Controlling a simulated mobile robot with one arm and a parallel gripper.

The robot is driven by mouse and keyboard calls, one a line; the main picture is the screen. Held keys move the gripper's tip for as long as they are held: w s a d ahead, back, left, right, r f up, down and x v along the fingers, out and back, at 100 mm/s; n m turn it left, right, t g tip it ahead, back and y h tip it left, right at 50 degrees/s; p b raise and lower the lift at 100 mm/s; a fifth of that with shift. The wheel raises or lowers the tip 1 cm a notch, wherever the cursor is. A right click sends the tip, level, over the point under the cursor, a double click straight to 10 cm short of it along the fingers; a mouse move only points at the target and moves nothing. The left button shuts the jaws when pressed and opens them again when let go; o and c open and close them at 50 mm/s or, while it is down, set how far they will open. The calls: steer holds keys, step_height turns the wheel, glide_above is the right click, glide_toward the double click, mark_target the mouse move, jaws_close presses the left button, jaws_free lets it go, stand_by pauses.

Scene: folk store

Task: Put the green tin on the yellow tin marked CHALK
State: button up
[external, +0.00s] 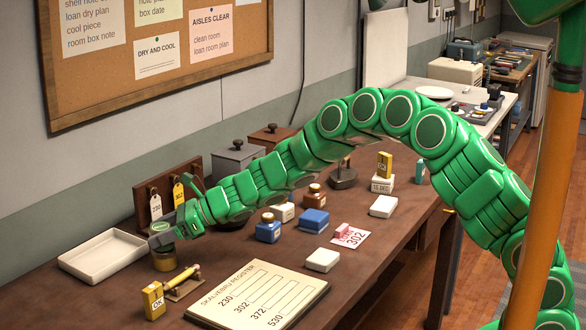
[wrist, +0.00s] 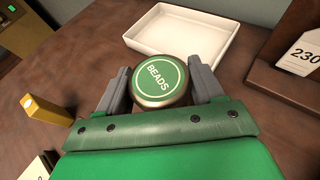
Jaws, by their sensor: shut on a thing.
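The green tin (wrist: 160,80) has a round green lid marked BEADS and a brassy rim. It sits between the two grey fingers of my gripper (wrist: 159,90), which is shut on it. In the external view my gripper (external: 163,237) is low at the left end of the table. A dull yellow tin (external: 165,260) stands on the table directly beneath my gripper. No CHALK marking can be read on it, and it is hidden in the wrist view. I cannot tell whether the two tins touch.
A white tray (external: 103,267) lies close by on the left; it is behind the tin in the wrist view (wrist: 133,38). A yellow box (external: 153,300), a pencil on a holder (external: 184,283) and a register board (external: 258,318) are in front. A tag rack (external: 168,190) stands behind.

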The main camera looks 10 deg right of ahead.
steer(key=o, duration=1.1)
steer(key=shift+f, duration=0.15)
steer(key=shift+d+r, duration=0.2)
steer(key=v, duration=1.1)
steer(key=shift+d, duration=0.3)
steer(key=shift+r, duration=0.1)
